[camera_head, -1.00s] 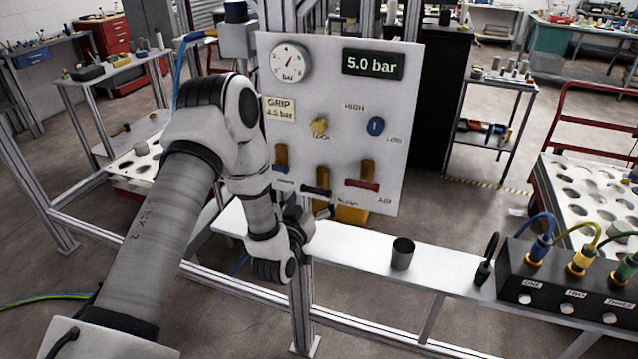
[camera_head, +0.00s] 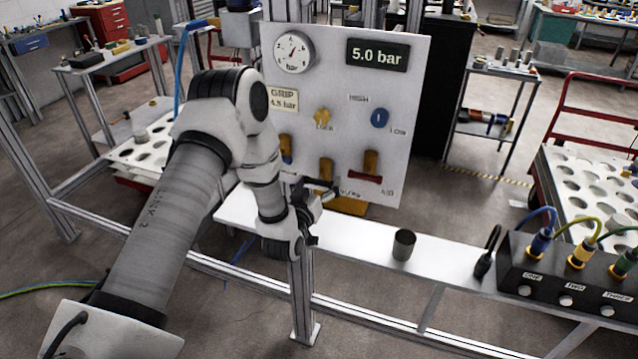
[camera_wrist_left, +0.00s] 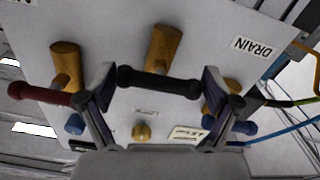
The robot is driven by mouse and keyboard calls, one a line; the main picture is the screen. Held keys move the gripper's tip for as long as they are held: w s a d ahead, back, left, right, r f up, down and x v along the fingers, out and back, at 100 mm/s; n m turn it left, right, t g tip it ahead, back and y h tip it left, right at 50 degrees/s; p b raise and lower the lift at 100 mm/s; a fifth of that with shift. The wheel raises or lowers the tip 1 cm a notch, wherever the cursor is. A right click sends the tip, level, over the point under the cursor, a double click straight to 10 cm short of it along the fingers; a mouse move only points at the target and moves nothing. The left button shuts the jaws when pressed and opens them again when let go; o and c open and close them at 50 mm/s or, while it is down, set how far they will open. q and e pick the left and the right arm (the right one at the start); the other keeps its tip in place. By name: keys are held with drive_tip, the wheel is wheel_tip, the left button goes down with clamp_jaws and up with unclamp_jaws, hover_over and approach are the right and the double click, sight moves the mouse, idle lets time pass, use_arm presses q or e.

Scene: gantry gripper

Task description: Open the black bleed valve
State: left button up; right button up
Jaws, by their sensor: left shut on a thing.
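The black bleed valve's bar handle (camera_wrist_left: 158,83) lies crosswise below its brass body (camera_wrist_left: 163,45) in the left wrist view. My left gripper (camera_wrist_left: 160,80) has one finger at each end of this handle and is shut on it. In the head view the left gripper (camera_head: 312,197) is at the panel's lower edge, partly covering the black handle (camera_head: 320,184). The brass body (camera_head: 326,168) shows just above. The panel's display (camera_head: 377,55) reads 5.0 bar. My right gripper is not in view.
The red-handled valve (camera_head: 365,178) is right of the black one. A blue-handled valve (camera_head: 286,156) is left, partly hidden by my arm. A yellow knob (camera_head: 322,117) and a blue knob (camera_head: 380,118) sit above. A grey cup (camera_head: 403,245) stands on the shelf below.

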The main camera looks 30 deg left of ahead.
use_arm(q)
drive_tip(key=shift+w+n+b, duration=0.1)
drive_tip(key=shift+n+b, duration=0.6)
drive_tip(key=shift+b, duration=0.2)
drive_tip(key=n+b, duration=1.3)
drive_tip(key=b, duration=0.2)
drive_tip(key=shift+f, duration=0.1)
drive_tip(key=shift+r+n+b, duration=0.2)
drive_tip(key=shift+n+b, duration=1.35)
drive_tip(key=shift+n, duration=0.15)
drive_tip(key=o, duration=0.9)
drive_tip(key=shift+c, duration=0.2)
drive_tip(key=shift+a, duration=0.1)
